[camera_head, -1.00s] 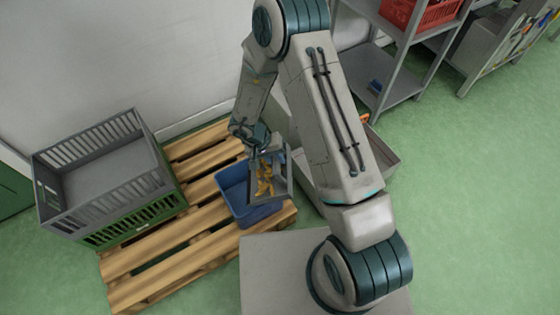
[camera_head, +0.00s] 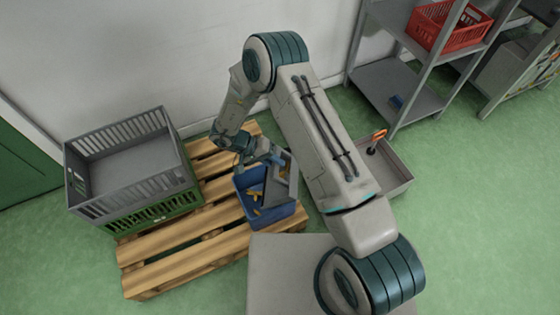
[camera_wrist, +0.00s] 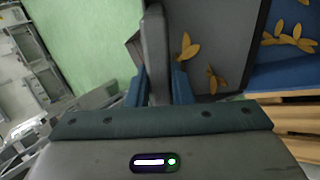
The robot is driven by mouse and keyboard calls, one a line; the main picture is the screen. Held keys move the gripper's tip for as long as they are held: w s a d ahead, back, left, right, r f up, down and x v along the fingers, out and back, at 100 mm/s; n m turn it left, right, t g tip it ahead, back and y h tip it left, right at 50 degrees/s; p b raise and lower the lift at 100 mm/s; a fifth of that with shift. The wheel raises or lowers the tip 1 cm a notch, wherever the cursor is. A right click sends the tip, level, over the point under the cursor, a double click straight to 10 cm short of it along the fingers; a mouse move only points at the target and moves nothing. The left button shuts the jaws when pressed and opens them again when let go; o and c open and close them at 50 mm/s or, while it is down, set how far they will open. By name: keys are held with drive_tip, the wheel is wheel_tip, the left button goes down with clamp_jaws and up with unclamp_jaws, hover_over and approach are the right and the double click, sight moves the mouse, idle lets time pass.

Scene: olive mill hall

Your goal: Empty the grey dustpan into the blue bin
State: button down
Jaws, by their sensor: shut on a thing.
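My gripper (camera_head: 262,161) is shut on the handle of the grey dustpan (camera_head: 284,182), above the blue bin (camera_head: 272,217). The dustpan is steeply tilted over the bin. In the wrist view the handle stands between the blue fingers of my gripper (camera_wrist: 160,90). Two clusters of yellow-brown leaves (camera_wrist: 187,47) show against the dark grey pan (camera_wrist: 228,40). More leaves (camera_wrist: 290,39) show over the blue of the bin (camera_wrist: 285,75). In the head view some yellow leaves (camera_head: 256,197) lie inside the bin. The arm and dustpan hide part of the bin.
The bin stands on a wooden pallet (camera_head: 180,245). A grey crate (camera_head: 130,186) sits on a green crate (camera_head: 155,216) to its left. A grey open box (camera_head: 390,182) with an orange-handled thing is at right. Shelving (camera_head: 400,85) holds a red crate (camera_head: 448,27).

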drive_tip(key=shift+w+a+r+h+b, duration=0.15)
drive_tip(key=shift+a+h+b, duration=0.1)
drive_tip(key=shift+a+h, duration=0.5)
drive_tip(key=shift+a+r+h+b, duration=0.2)
drive_tip(key=shift+a+h, duration=0.25)
drive_tip(key=shift+a, duration=0.6)
idle(0.6)
